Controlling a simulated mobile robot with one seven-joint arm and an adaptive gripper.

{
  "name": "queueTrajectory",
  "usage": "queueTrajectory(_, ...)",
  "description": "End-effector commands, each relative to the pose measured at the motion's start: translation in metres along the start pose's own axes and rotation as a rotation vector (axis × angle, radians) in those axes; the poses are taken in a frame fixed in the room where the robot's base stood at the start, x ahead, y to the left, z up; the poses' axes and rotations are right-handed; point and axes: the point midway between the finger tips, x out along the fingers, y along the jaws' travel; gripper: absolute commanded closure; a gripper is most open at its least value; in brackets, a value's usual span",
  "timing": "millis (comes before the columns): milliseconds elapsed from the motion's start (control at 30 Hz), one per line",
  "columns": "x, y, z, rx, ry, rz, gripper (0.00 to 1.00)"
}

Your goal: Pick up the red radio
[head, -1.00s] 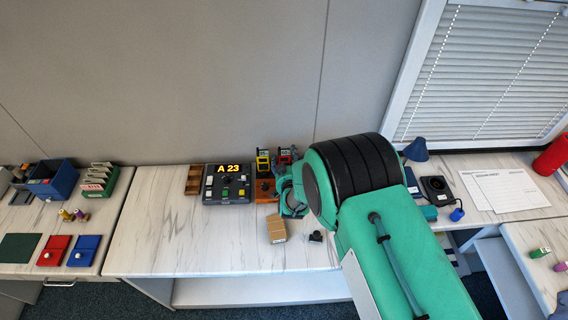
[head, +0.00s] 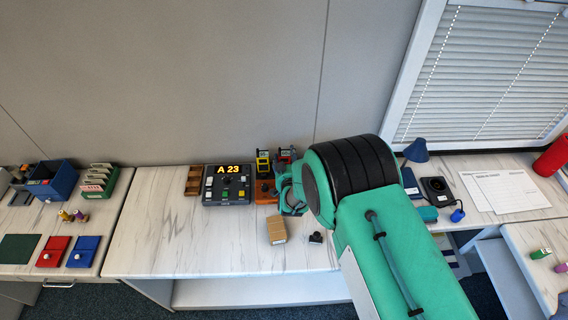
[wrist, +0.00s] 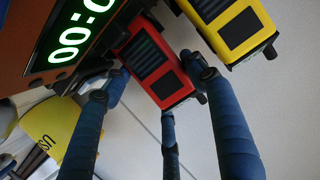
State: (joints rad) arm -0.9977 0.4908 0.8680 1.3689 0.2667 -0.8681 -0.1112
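The red radio (wrist: 152,62) is large in the wrist view, with a dark ribbed panel on its face. In the head view the red radio (head: 286,153) is a small patch, mostly hidden by my gripper and arm. My gripper (wrist: 160,82) has dark blue fingers, spread open. One fingertip is close to the radio's left side, one close to its right side, and a third finger shows below it. I cannot tell whether any finger touches it. The radio appears to sit in the orange-brown stand (head: 266,190).
A yellow radio (wrist: 240,28) stands close beside the red one, near my right finger. A green-lit display (wrist: 75,35) is at the upper left in the wrist view. On the table are a console (head: 228,187), a cardboard box (head: 277,230) and a small black item (head: 316,237).

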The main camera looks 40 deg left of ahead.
Motion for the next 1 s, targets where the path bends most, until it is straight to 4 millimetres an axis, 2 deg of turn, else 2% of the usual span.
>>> queueTrajectory(467, -0.002, 0.0, -0.008, 0.0, 0.002, 0.0, 0.78)
queueTrajectory(733, -0.011, 0.0, -0.04, 0.001, 0.004, 0.0, 0.78)
queueTrajectory(1000, -0.061, 0.006, -0.025, -0.001, -0.001, 0.0, 0.78)
